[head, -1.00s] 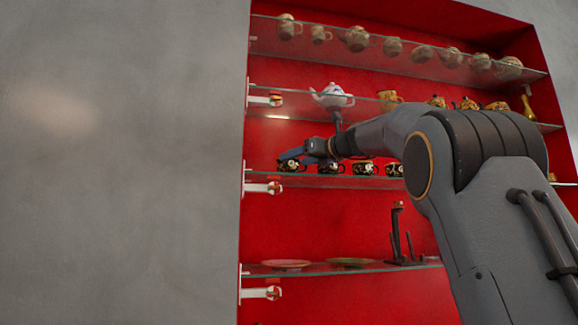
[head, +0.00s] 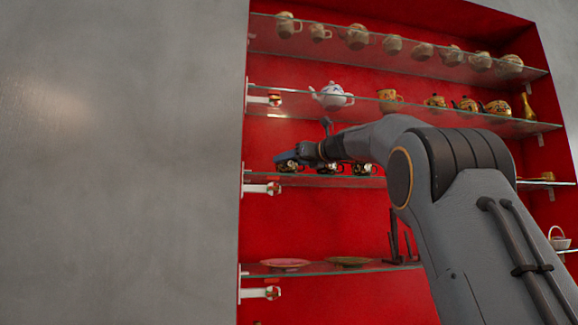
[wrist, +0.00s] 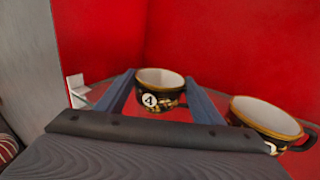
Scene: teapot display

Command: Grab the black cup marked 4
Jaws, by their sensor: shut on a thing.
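The black cup marked 4 (wrist: 161,91) has a gold rim, a white inside and a white disc with a 4. In the wrist view it is upright between the two blue-grey fingers of my gripper (wrist: 159,78), which is shut on it. In the head view my gripper (head: 287,157) is at the left end of the middle glass shelf, and the cup (head: 288,167) shows only in part beneath the fingers. I cannot tell in the head view whether the cup touches the shelf.
A similar black cup (wrist: 265,118) stands close to the right in the wrist view. More black cups (head: 361,168) line the shelf to the right, partly behind my arm. A glass shelf with a white teapot (head: 331,96) is above. A grey wall (head: 120,160) borders the left.

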